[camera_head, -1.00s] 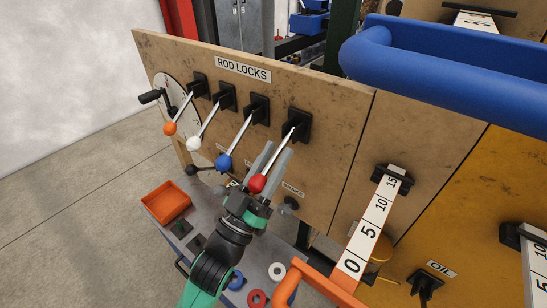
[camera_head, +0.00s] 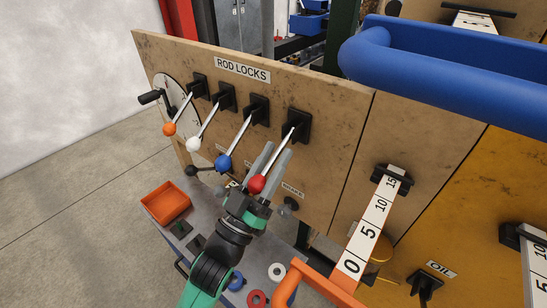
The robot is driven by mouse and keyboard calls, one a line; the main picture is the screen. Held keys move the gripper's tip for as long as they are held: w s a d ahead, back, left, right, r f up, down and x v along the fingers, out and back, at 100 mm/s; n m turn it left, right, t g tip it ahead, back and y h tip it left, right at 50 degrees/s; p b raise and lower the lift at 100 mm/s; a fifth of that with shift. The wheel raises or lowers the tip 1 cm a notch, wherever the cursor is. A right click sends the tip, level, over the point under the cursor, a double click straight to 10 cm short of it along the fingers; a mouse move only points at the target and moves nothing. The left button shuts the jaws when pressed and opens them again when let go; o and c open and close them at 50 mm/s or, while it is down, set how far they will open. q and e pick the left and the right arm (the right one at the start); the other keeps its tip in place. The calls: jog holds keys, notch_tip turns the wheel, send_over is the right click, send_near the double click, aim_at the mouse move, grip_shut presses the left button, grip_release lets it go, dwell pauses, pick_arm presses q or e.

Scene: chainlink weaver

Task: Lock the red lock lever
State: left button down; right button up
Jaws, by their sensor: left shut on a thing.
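The red lock lever (camera_head: 257,183) is the rightmost of the levers on the panel marked ROD LOCKS. Its metal rod slants down and toward me from a black mount (camera_head: 298,123) to the red ball. My left gripper (camera_head: 268,168) reaches up from below with its grey fingers on either side of the rod, by the red ball, and is shut on the lever. My right gripper is not in view.
Blue (camera_head: 223,163), white (camera_head: 193,144) and orange (camera_head: 169,130) ball levers stand left of the red one. A black-handled dial (camera_head: 178,112) is farther left. Below are an orange tray (camera_head: 166,201) and loose rings. A large blue bar (camera_head: 450,65) spans the upper right.

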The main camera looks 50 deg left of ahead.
aim_at(255, 193)
pick_arm(q)
jog(key=c, duration=0.6)
grip_release()
jog(key=shift+o, duration=0.2)
jog(key=shift+f, duration=0.1)
jog(key=b+v, duration=0.4)
jog(key=v, duration=0.7)
jog(key=shift+s+d+f, duration=0.1)
jog(key=shift+s, duration=0.2)
